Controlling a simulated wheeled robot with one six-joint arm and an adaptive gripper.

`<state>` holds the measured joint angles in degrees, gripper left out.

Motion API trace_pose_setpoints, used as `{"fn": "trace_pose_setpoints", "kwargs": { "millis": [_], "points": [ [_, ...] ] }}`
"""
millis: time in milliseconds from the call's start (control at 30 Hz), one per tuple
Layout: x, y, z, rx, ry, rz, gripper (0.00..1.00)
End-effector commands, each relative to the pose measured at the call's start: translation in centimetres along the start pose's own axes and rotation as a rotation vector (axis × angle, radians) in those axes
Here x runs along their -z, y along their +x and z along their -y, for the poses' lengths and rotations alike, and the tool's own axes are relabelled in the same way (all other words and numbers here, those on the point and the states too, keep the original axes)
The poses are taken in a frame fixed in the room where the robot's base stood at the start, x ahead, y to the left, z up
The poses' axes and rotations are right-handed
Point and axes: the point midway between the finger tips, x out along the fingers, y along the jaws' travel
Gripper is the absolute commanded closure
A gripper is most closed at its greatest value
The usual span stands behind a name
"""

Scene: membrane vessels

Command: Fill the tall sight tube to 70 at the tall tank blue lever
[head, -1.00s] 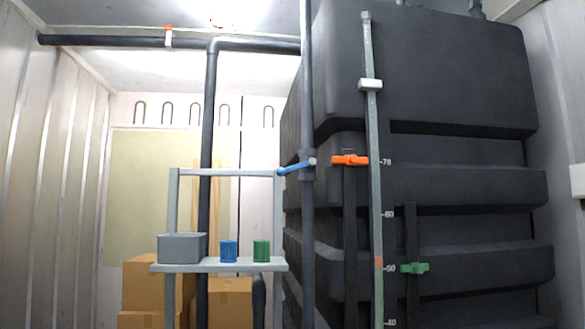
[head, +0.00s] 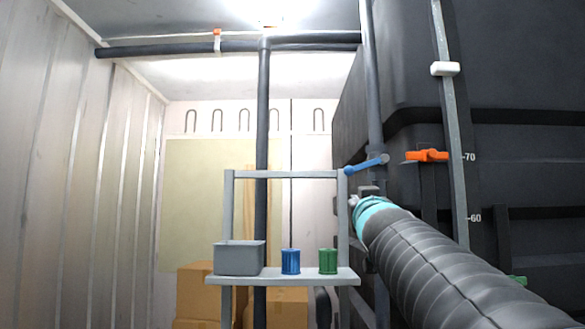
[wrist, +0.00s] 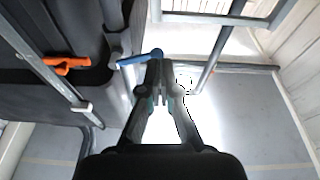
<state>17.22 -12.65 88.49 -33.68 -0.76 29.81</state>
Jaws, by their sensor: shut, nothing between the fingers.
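The blue lever (head: 365,164) sits on the dark vertical pipe beside the tall black tank (head: 510,180), its bar sloping down to the left. In the wrist view the blue lever (wrist: 138,59) lies just beyond my fingertips. The tall sight tube (head: 450,120) runs up the tank face, with marks 70 and 60 readable. My arm hides its lower part, and I cannot make out a level. My gripper (head: 367,190) is just below the lever, shut and empty. In the wrist view my gripper (wrist: 160,72) has its fingers together; contact with the lever is unclear.
An orange lever (head: 427,156) is beside the tube near 70. A green lever (head: 519,280) is mostly hidden by my arm. A grey rack (head: 290,276) holds a grey bin (head: 239,257), a blue cup (head: 290,261) and a green cup (head: 328,261). Cardboard boxes (head: 198,290) stand behind.

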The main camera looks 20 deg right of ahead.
Motion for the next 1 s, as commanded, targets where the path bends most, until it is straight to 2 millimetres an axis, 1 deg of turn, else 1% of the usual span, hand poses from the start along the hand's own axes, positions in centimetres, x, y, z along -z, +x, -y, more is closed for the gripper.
{"fn": "trace_pose_setpoints", "kwargs": {
  "millis": [33, 100, 200, 233, 300, 467, 567, 800, 1000],
  "points": [
    [2.2, 1.3, -0.7, 0.003, -0.014, -0.070, 1.00],
    [4.7, 2.4, -1.1, 0.019, -0.027, -0.149, 1.00],
    [7.1, 3.2, -1.4, 0.039, -0.042, -0.226, 1.00],
    [7.6, 3.3, -1.4, 0.044, -0.045, -0.242, 1.00],
    [8.3, 3.6, -1.4, 0.052, -0.052, -0.265, 1.00],
    [9.1, 4.8, -1.3, 0.057, -0.053, -0.277, 1.00],
    [9.5, 6.1, -1.2, 0.057, -0.053, -0.275, 1.00],
    [10.7, 10.0, -1.0, 0.056, -0.053, -0.275, 1.00],
    [11.4, 12.7, -0.8, 0.056, -0.053, -0.274, 1.00]
  ]
}}
